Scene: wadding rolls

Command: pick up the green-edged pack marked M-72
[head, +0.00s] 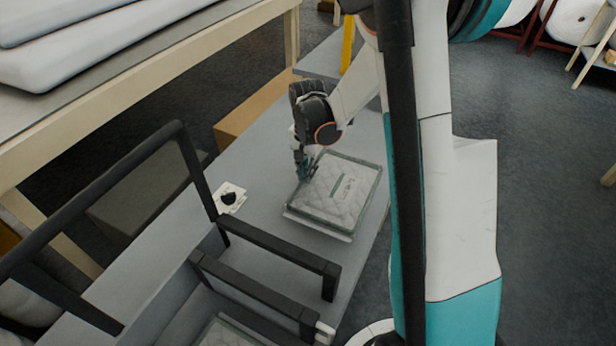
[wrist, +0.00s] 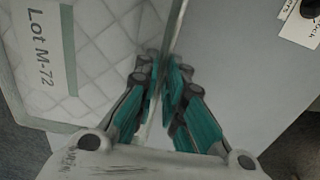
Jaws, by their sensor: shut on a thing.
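The pack marked Lot M-72 (wrist: 100,45) is a clear, quilted white pack with a green edge and a green label strip. In the head view the pack (head: 345,200) is at the grey bench top, face up. My gripper (head: 307,172) is at its left edge. In the wrist view my gripper (wrist: 163,88) is shut on that edge, with a teal-padded finger on each side of it. A pale layer shows under the pack's near edge; I cannot tell whether the pack is clear of what is below.
A white card with a black knob-like thing (head: 230,197) lies left of the pack on the grey bench (head: 265,250). Black rails (head: 280,245) stand at the near side. Another pack (head: 228,333) shows at the bottom edge. A wooden table (head: 150,65) is at upper left.

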